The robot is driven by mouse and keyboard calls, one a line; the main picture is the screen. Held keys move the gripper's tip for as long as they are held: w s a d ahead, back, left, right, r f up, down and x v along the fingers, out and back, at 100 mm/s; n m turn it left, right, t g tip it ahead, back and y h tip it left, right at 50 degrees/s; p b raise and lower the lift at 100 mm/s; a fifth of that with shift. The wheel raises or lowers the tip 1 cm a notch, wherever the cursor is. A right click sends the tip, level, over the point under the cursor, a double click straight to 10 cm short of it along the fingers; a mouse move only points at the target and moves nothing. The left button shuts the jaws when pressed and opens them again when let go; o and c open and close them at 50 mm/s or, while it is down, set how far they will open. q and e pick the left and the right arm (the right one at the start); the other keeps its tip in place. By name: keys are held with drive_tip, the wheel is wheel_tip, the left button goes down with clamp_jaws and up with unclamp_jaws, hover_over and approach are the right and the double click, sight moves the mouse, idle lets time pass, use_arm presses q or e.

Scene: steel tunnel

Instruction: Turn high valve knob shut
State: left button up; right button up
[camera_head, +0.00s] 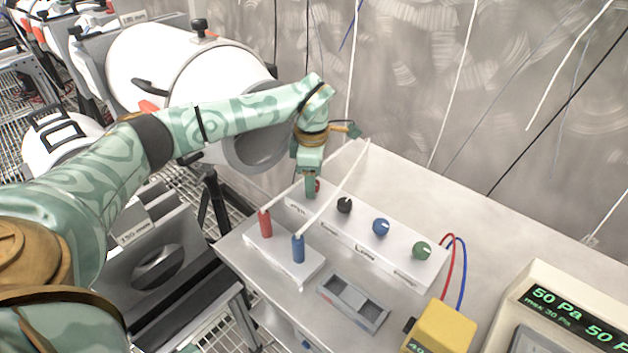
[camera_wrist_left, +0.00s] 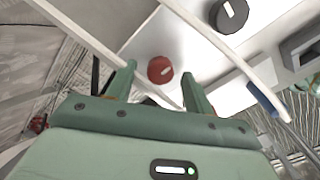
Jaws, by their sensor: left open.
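A red knob (camera_wrist_left: 160,69) with a white pointer mark sits on a white control panel (camera_head: 331,217). My left gripper (camera_head: 312,190) points down at the panel's left end and hides most of this red knob in the head view. In the left wrist view the open fingers (camera_wrist_left: 160,78) stand on either side of the red knob, with gaps visible and nothing gripped. Further right along the panel are a black knob (camera_head: 344,205), a blue knob (camera_head: 381,227) and a green knob (camera_head: 421,250). The panel labels are too small to read surely. My right gripper is not in view.
A small box (camera_head: 284,262) with a red plug (camera_head: 265,223) and a blue plug (camera_head: 298,248) stands before the panel; white leads rise close to my gripper. A yellow meter (camera_head: 443,330) and a pressure display (camera_head: 575,315) are at right. The bench behind the panel is clear.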

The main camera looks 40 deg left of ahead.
use_arm(q)
drive_tip(key=shift+f, duration=0.1)
drive_tip(key=c, duration=1)
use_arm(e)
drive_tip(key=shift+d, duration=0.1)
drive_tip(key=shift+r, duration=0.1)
